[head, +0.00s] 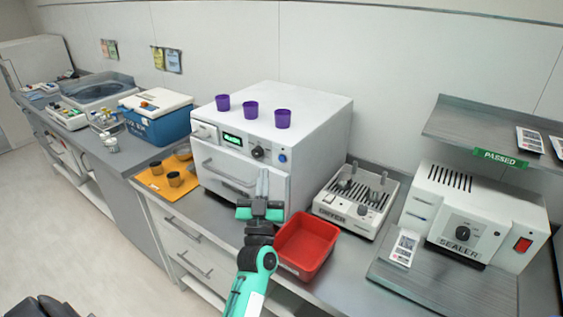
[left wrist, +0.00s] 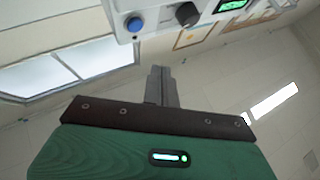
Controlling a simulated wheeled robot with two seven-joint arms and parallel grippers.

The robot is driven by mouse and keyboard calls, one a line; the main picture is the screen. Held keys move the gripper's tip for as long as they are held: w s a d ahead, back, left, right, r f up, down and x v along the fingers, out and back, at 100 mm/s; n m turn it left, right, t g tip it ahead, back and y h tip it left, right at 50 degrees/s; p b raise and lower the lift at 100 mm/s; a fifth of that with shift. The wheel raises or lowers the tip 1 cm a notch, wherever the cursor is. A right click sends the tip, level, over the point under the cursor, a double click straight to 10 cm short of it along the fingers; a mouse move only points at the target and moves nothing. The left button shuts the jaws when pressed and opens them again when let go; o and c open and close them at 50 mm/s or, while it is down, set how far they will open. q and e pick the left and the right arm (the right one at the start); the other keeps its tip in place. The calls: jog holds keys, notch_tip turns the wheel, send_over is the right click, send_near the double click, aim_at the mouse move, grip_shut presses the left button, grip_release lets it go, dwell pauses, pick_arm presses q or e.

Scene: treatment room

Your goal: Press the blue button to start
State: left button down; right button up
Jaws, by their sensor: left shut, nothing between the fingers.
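The blue button (head: 282,158) is a small round button on the front panel of a white box-shaped machine (head: 315,125). It sits right of a black knob (head: 257,153) and a green lit display (head: 233,140). In the left wrist view the blue button (left wrist: 135,24) is at the top, left of the black knob (left wrist: 187,14). My left gripper (head: 263,175) is shut and empty in front of the machine, lower and a little left of the button in the head view. In the left wrist view its fingertips (left wrist: 160,72) appear apart from the button. My right gripper is not in view.
Three purple cups (head: 251,108) stand on the machine. A red tray (head: 306,244) lies in front of it at the right. A white dryer (head: 355,200) and a sealer (head: 478,220) stand further right. An orange mat (head: 154,181) with dark cups is at the left.

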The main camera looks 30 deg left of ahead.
aim_at(282, 159)
pick_arm(q)
jog(key=shift+w+d, duration=0.2)
jog(key=shift+w, duration=2.05)
jog(key=shift+w, duration=0.1)
jog(key=shift+w, duration=0.3)
jog(key=shift+w, duration=0.4)
dwell(0.8)
jog(key=shift+s, duration=0.85)
jog(key=shift+p, duration=0.3)
